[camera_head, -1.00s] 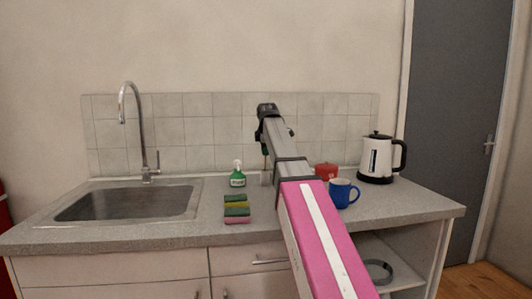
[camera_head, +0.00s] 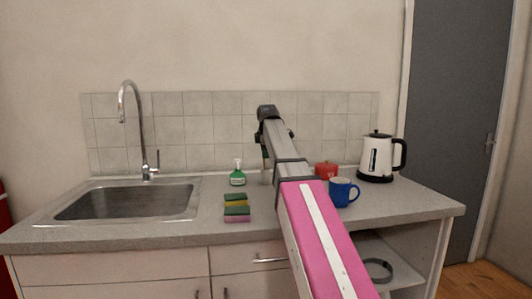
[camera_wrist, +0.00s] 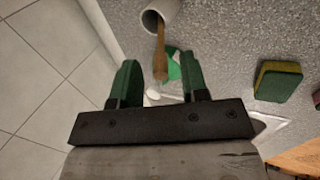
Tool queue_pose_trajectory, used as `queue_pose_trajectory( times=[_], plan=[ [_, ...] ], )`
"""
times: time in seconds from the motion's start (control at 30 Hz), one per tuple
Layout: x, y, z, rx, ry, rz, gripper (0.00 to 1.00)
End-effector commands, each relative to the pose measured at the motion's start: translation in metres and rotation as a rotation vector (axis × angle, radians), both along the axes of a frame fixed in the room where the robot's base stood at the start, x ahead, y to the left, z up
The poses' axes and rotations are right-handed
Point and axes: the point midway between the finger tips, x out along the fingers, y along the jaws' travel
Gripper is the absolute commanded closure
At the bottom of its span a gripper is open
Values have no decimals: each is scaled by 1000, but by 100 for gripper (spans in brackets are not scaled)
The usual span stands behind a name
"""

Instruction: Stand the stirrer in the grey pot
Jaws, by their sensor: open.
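The grey pot (camera_wrist: 168,8) stands on the counter at the top of the wrist view; in the head view the pot (camera_head: 265,178) is small, left of my arm. The stirrer (camera_wrist: 160,48), a brown wooden stick, stands tilted with one end inside the pot and its thicker end outside. My gripper (camera_wrist: 160,72) is open, its green fingers apart on either side of the stirrer's free end, with gaps on both sides. Whether the end lies between the fingers or beyond them I cannot tell. In the head view my gripper (camera_head: 265,155) is above the pot, partly hidden by my arm.
A green spray bottle (camera_head: 238,178) stands just left of the pot. Sponges (camera_head: 236,208) lie nearer the front edge. A red lidded pot (camera_head: 326,169), a blue mug (camera_head: 343,192) and a kettle (camera_head: 379,158) stand to the right. The sink (camera_head: 130,203) is at the left.

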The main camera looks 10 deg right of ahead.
Motion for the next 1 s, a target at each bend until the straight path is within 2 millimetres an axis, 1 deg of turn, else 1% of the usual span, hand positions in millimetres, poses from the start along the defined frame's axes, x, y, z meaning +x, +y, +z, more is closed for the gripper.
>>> queue_pose_trajectory(
  times=[0.17, 0.4, 0.6, 0.8, 1.0],
  plan=[
    [-7, 1, 20, 0, -2, 0, 59],
    [-24, 2, 63, 0, -3, 0, 59],
    [-37, 4, 93, 0, -2, 0, 59],
    [-45, 4, 110, 0, -1, 0, 59],
    [-47, 4, 113, 0, 0, 0, 59]
  ],
)
